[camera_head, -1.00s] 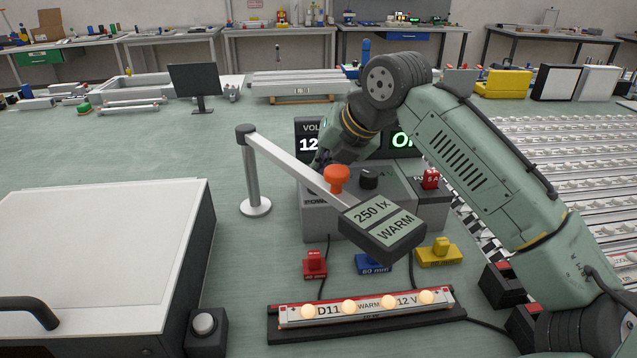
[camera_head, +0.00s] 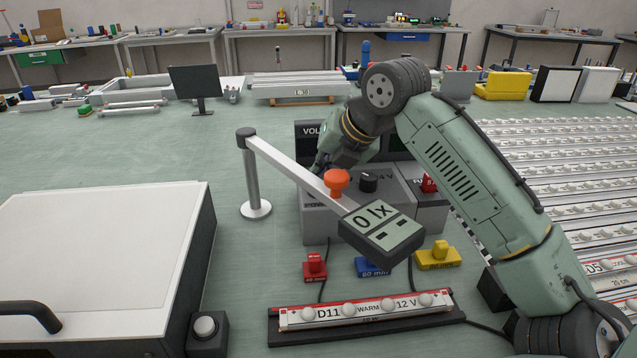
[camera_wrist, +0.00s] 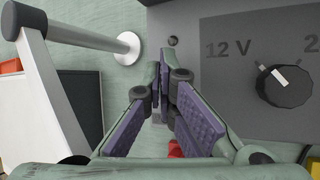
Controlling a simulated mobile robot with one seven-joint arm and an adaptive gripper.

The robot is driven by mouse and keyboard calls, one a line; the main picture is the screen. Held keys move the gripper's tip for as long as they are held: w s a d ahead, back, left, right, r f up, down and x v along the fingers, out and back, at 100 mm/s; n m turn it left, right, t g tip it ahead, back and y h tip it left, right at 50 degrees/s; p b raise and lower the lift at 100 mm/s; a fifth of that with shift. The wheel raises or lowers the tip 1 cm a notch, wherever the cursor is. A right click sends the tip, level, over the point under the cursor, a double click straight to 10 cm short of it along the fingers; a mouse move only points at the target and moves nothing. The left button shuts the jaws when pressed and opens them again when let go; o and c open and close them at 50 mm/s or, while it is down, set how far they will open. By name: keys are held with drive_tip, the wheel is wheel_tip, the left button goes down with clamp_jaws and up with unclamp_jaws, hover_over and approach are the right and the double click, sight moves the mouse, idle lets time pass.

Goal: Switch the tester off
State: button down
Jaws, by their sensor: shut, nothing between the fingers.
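The tester (camera_head: 318,226) is a grey box in the middle of the table. Its display panel (camera_head: 309,130) behind shows part of a "VOL" label and no lit digits. Its black knob (camera_head: 368,182) also shows in the wrist view (camera_wrist: 284,84), pointing towards 12 V. The light strip D11 (camera_head: 365,312) lies in front with unlit lamps. The light meter (camera_head: 381,236) reads 0 lx. My gripper (camera_wrist: 167,88) is shut and empty, over the tester's left part. In the head view, my arm hides its fingertips. No switch lever shows clearly.
Red (camera_head: 315,267), blue (camera_head: 372,266) and yellow (camera_head: 438,255) blocks lie in front. A white-lidded case (camera_head: 100,250) fills the left.

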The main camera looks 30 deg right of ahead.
drive_tip(key=shift+r, duration=0.1)
wheel_tip(320, 180, up, 6)
drive_tip(key=p, duration=0.5)
